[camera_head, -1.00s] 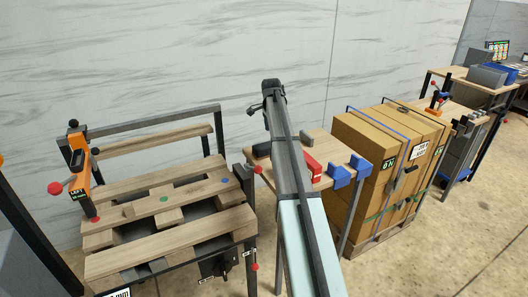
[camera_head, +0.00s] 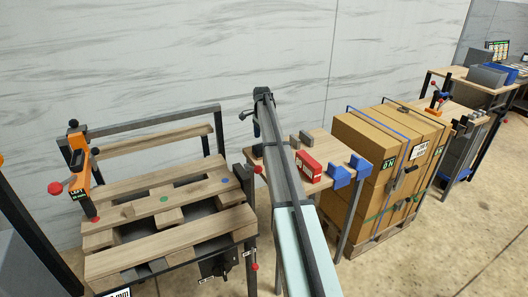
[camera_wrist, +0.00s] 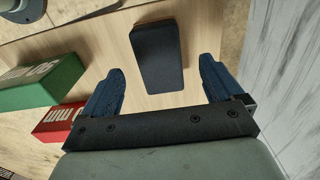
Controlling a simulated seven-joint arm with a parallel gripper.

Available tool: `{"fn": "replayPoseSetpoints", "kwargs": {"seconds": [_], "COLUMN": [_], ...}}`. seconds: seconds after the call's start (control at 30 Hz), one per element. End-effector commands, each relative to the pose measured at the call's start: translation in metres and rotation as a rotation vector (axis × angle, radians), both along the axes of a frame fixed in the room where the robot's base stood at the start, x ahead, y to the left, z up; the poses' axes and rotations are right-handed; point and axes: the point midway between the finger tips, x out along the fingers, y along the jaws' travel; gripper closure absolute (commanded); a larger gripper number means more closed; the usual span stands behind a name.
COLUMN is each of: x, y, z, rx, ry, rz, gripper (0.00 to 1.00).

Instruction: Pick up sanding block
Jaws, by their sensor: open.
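A dark, flat rectangular block, which looks like the sanding block (camera_wrist: 158,55), lies on the wooden bench top in the wrist view. My gripper (camera_wrist: 160,70) is open, with one blue finger to the left of the block and one to the right. The block is between and a little beyond the fingers, with a gap on both sides. I cannot tell the height of the fingers above the bench. In the head view my arm hides most of the block and the gripper.
A red box (camera_head: 308,166) stands on the small bench (camera_head: 323,146), also visible in the wrist view (camera_wrist: 60,125). A green block (camera_wrist: 40,82) lies left of the dark block. Blue clamps (camera_head: 340,176) sit at the bench's right edge. Stacked cartons (camera_head: 375,150) stand to the right.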

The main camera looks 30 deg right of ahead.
Motion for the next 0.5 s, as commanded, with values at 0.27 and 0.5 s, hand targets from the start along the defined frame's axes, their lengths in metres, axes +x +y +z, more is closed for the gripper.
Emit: {"fn": "replayPoseSetpoints", "kwargs": {"seconds": [0.27, 0.5], "x": [0.0, -0.002], "y": [-0.002, -0.01], "z": [-0.016, -0.044], "rx": [0.0, 0.0], "ry": [-0.001, 0.001], "rz": [0.0, 0.0], "gripper": [0.06, 0.06]}}
